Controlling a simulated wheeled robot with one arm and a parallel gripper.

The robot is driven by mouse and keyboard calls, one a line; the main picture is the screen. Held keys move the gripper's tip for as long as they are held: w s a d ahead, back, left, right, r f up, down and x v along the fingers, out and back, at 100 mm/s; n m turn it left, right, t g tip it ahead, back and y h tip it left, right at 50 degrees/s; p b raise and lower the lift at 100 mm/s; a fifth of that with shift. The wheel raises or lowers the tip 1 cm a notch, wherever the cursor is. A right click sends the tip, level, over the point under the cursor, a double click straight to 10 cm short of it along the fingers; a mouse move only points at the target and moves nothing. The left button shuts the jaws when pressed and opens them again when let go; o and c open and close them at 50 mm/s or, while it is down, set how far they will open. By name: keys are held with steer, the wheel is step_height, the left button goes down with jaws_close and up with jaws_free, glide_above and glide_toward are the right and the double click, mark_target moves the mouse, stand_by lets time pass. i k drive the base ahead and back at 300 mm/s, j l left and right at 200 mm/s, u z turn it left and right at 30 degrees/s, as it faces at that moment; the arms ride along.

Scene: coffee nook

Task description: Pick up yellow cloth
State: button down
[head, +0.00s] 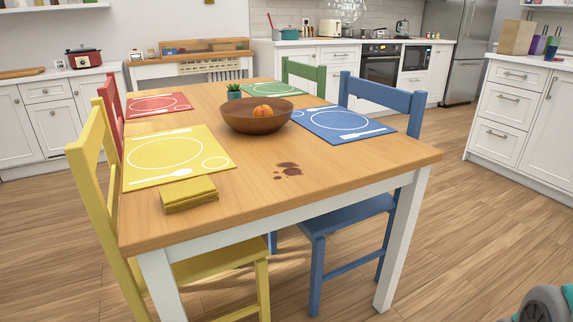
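A folded yellow cloth (189,194) lies on the wooden table (240,203) near its front left edge. It lies just in front of the yellow placemat (212,176). Dark reddish-brown spots (288,170) mark the tabletop to the right of the cloth. A grey and teal part shows at the bottom right corner, far from the cloth; it may be part of my arm. My gripper's fingers are not in view.
A brown bowl (256,119) with orange fruit stands mid-table. Red (157,105), green (272,90) and blue (342,124) placemats lie around it. A yellow chair (93,175) and a blue chair (343,223) stand close to the table.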

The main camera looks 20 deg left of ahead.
mark_target(177, 197)
steer(key=u, duration=1.75)
